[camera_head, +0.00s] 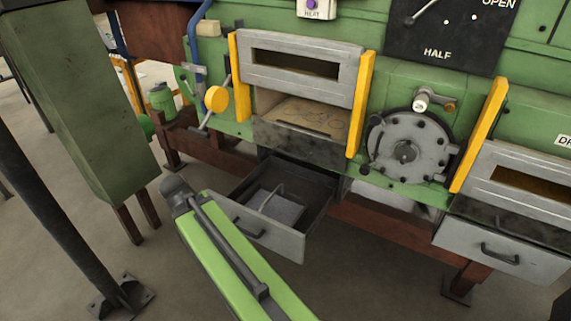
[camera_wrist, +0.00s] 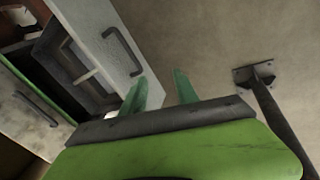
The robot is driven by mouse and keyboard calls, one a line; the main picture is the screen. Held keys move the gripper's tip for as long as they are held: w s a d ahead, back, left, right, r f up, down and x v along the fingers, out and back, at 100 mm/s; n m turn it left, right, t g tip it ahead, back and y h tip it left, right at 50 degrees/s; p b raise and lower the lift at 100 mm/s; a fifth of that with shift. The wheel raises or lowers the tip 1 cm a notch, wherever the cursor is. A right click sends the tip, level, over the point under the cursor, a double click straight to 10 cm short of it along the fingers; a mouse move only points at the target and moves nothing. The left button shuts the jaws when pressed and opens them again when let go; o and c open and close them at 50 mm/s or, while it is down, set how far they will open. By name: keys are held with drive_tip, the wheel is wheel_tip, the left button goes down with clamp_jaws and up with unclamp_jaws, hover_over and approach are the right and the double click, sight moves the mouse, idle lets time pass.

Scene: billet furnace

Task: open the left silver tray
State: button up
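The left silver tray (camera_head: 276,238) is a grey drawer below the left furnace door. It is pulled well out, and its dark inside and a pale divided piece in it show. Its dark handle (camera_head: 249,228) is on the front face, partly beside my green arm. In the wrist view the tray front (camera_wrist: 97,32) and handle (camera_wrist: 123,50) are at upper left. My gripper (camera_wrist: 160,80) shows there with two green fingers spread apart and nothing between them. The left finger appears near the handle's lower end; contact cannot be told. The fingers are hidden in the head view.
A right silver tray (camera_head: 500,252) with its own handle is shut. A green box on legs (camera_head: 85,95) stands at left. A black post (camera_head: 45,200) with a floor plate (camera_head: 122,297) stands near; its plate (camera_wrist: 255,73) shows in the wrist view. Floor in front is clear.

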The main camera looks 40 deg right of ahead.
drive_tip(key=w+d+f+t+h+b, duration=0.15)
drive_tip(key=d+h+b, duration=0.45)
drive_tip(key=d, duration=1.1)
drive_tip(key=n+t+h+b, duration=0.1)
drive_tip(key=n+h+b, duration=0.2)
drive_tip(key=h+b, duration=0.15)
approach(289, 155)
drive_tip(key=shift+h, duration=0.45)
drive_tip(key=b+x, duration=0.1)
drive_tip(key=x, duration=0.2)
drive_tip(key=b+x, duration=0.1)
drive_tip(key=x, duration=0.3)
drive_tip(key=f+b+x, duration=0.1)
drive_tip(key=x, duration=0.2)
drive_tip(key=shift+w+d, duration=0.15)
drive_tip(key=shift+w, duration=0.05)
drive_tip(key=shift+c, duration=0.5)
clamp_jaws()
